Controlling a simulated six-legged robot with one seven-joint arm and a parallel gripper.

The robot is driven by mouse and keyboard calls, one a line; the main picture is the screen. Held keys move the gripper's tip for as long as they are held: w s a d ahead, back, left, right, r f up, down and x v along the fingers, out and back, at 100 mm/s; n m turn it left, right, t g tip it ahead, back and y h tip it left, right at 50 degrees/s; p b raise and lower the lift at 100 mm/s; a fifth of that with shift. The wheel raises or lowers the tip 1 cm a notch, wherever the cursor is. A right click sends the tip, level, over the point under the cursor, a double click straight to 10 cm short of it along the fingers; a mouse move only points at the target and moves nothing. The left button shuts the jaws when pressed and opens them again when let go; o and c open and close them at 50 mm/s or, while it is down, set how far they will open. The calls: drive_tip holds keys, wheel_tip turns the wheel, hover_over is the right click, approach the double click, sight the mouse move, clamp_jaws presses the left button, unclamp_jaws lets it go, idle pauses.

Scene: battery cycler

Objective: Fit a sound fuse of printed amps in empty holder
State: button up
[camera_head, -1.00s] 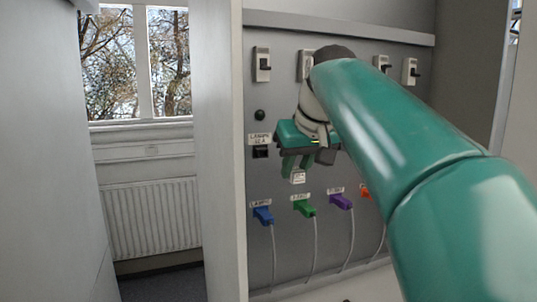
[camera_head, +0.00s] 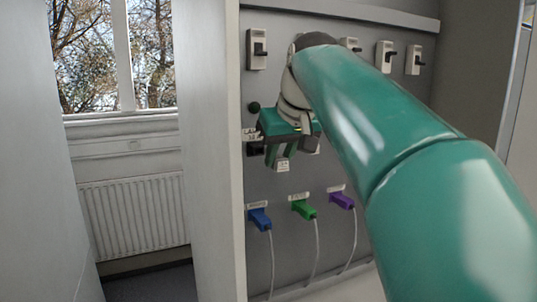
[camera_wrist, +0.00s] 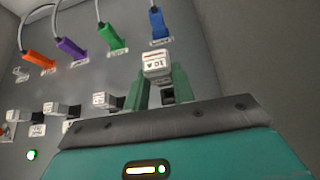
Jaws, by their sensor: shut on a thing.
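My gripper (camera_head: 283,158) is shut on a white fuse (camera_head: 282,166) in front of the grey panel. In the wrist view my gripper's green fingers (camera_wrist: 158,84) hold the fuse (camera_wrist: 156,64) between them. Its printed label appears upside down and seems to read 10 A. A dark, empty holder (camera_head: 255,149) is just left of my gripper in the head view. Its label is partly covered by my gripper. In the wrist view a dark opening (camera_wrist: 168,96) shows between the fingers, below the fuse. The fuse looks apart from the holder.
Several other holders with white fuses (camera_wrist: 104,101) sit in a row in the wrist view. Blue (camera_head: 260,218), green (camera_head: 304,209) and purple (camera_head: 342,200) plugs with hanging cables are below. Switches (camera_head: 257,49) line the top. A pale upright edge (camera_head: 237,200) bounds the panel at left.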

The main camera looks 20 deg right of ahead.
drive_tip(key=shift+w+d+f, duration=0.1)
drive_tip(key=shift+w+f, duration=0.1)
drive_tip(key=shift+w, duration=2.55)
drive_tip(key=shift+w, duration=1.55)
idle(1.1)
drive_tip(key=o, duration=1)
drive_tip(key=shift+s+r, duration=0.1)
drive_tip(key=v, duration=1.3)
drive_tip(key=shift+s+r, duration=0.1)
drive_tip(key=shift+r, duration=0.2)
drive_tip(key=shift+s, duration=0.1)
